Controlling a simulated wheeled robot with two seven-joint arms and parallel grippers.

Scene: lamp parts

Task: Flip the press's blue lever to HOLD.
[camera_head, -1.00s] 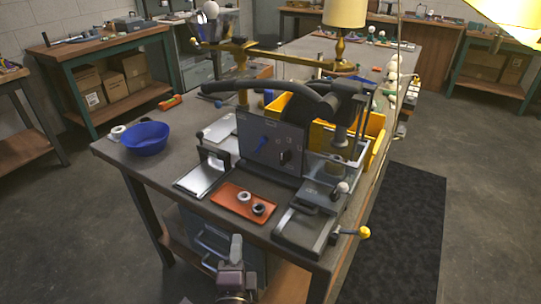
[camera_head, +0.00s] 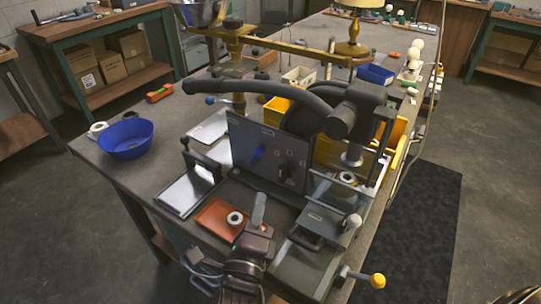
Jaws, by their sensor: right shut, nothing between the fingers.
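The press (camera_head: 240,140) stands on the workbench with an upright dark panel facing me. Its blue lever (camera_head: 257,155) is on the left half of that panel, slanting with its upper end to the right. The panel's small markings are too small to read. A dark knob (camera_head: 285,170) is to the lever's right. My right gripper (camera_head: 259,208) is shut and empty, pointing up in front of the panel, below the lever and apart from it. It partly covers the orange tray (camera_head: 212,215). My left gripper is not in view.
A blue bowl (camera_head: 126,139) and a white ring (camera_head: 97,130) are at the bench's left. A metal plate with a dark handle (camera_head: 187,194) lies left of the tray. A yellow-knobbed handle (camera_head: 377,281) juts out at front right. The press's long dark arm (camera_head: 262,92) spans above the panel.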

